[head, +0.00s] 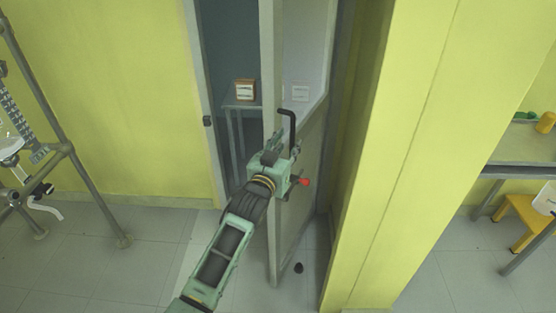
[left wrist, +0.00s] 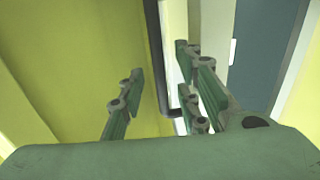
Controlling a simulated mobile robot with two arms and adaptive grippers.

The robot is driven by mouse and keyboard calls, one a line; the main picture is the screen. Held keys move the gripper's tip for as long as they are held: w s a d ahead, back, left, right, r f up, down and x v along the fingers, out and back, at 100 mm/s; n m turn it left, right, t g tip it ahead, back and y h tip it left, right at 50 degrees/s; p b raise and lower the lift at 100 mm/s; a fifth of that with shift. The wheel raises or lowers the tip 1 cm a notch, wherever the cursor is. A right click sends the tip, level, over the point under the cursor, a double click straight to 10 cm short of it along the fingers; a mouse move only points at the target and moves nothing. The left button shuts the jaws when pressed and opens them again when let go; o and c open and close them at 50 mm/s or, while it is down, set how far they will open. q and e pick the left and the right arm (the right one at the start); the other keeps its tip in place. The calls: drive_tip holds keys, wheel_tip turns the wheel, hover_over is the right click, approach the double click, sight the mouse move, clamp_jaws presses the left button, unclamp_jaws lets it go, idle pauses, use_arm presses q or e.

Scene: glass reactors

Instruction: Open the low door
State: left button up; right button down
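The grey door (head: 312,150) stands partly open, swung into the room, with a gap between its free edge and the left frame. Its black bar handle (head: 292,128) stands up from the door near that free edge. My left gripper (head: 289,146) is at the handle's lower part. In the left wrist view, the fingers of the left gripper (left wrist: 161,78) are spread apart, and the black handle (left wrist: 155,45) runs between the two sides without both visibly pressing on it. Whether one finger touches it, I cannot tell. My right gripper is not in view.
A yellow wall pillar (head: 400,150) stands close to the right of the door. Through the gap are a small table and a brown box (head: 245,90). A dark door stop (head: 298,267) is on the floor. A metal frame (head: 60,150) stands at left; a yellow stool (head: 528,218) at right.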

use_arm(q)
drive_tip(key=v, duration=0.8)
